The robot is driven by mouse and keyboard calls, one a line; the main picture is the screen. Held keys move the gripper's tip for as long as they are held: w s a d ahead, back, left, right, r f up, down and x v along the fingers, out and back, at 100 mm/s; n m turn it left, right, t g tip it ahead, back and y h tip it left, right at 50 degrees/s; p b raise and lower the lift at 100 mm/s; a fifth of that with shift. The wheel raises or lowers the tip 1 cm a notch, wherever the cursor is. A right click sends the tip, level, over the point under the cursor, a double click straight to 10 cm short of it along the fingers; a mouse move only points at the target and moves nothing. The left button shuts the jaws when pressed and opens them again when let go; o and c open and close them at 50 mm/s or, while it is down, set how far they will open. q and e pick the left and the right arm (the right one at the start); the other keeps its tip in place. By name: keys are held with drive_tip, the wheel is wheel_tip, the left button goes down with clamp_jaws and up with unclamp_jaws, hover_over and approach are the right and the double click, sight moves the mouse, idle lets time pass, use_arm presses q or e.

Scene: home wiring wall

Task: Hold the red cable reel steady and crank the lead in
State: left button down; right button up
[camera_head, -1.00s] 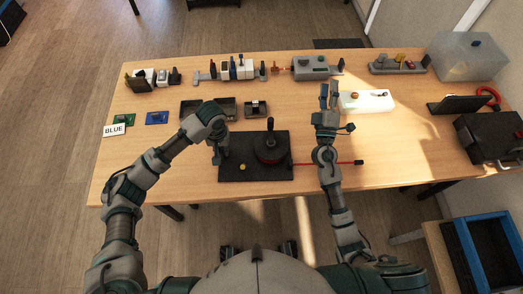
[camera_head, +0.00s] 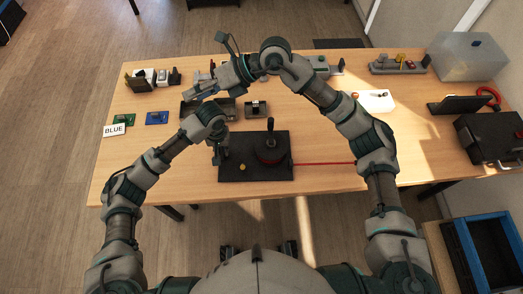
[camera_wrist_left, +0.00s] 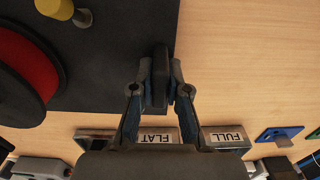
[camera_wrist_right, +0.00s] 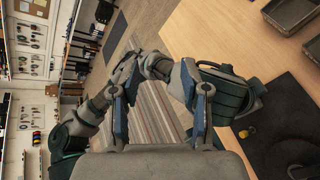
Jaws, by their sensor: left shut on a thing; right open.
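The red core also shows in the left wrist view (camera_wrist_left: 28,66). The red lead (camera_head: 325,163) runs right from the reel across the table. My left gripper (camera_head: 219,155) is shut on a dark upright block (camera_wrist_left: 160,70) at the base plate's edge. My right gripper (camera_head: 203,92) is open and empty, raised over the table's back left, away from the reel. It points toward my left arm in the right wrist view.
Grey trays (camera_head: 255,108), wall-fitting parts and a BLUE label card (camera_head: 115,130) lie around the table. A black toolbox (camera_head: 488,138) and a clear bin (camera_head: 466,57) stand at the right. Front right table is mostly clear.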

drive_tip(key=d+h, duration=0.5)
drive_tip(key=m+h, duration=0.7)
drive_tip(key=m, duration=0.1)
hover_over(271, 119)
wheel_tip(271, 119, down, 13)
drive_tip(key=shift+s+f, duration=0.1)
drive_tip(key=shift+f, duration=0.05)
wheel_tip(271, 119, down, 9)
drive_tip(key=shift+a+r, duration=0.1)
clamp_jaws()
